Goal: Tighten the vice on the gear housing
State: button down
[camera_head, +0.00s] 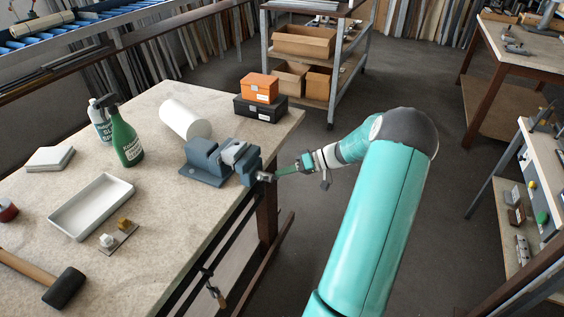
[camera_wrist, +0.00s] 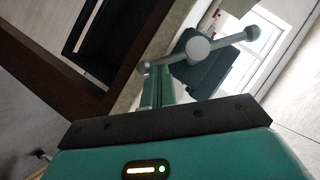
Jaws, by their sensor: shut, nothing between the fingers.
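The blue-grey vice (camera_head: 204,161) stands at the right edge of the workbench. A lighter grey part (camera_head: 233,151), perhaps the gear housing, sits between its jaws. The vice handle (camera_head: 264,177) is at its front, facing my arm. In the wrist view the handle (camera_wrist: 199,48) is a slanted bar with ball ends and a round hub, before the vice body (camera_wrist: 207,76). My gripper (camera_head: 280,172) is shut and empty, just right of the handle. Its green fingers (camera_wrist: 155,88) point toward the handle's lower left end; I cannot tell whether they touch it.
The workbench (camera_head: 165,235) holds a white roll (camera_head: 184,118), a green spray bottle (camera_head: 126,142), a white tray (camera_head: 91,206), a mallet (camera_head: 64,287) and an orange box (camera_head: 259,88) on a black box (camera_head: 260,108). A shelf cart (camera_head: 333,98) stands behind. Floor right of the bench is clear.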

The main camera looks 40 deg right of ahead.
jog(key=shift+a+f+m+y, duration=0.3)
jog(key=shift+f+m+y, duration=0.1)
jog(key=shift+f+m, duration=0.15)
jog(key=shift+f, duration=0.2)
jog(key=shift+r, duration=0.1)
dwell(0.3)
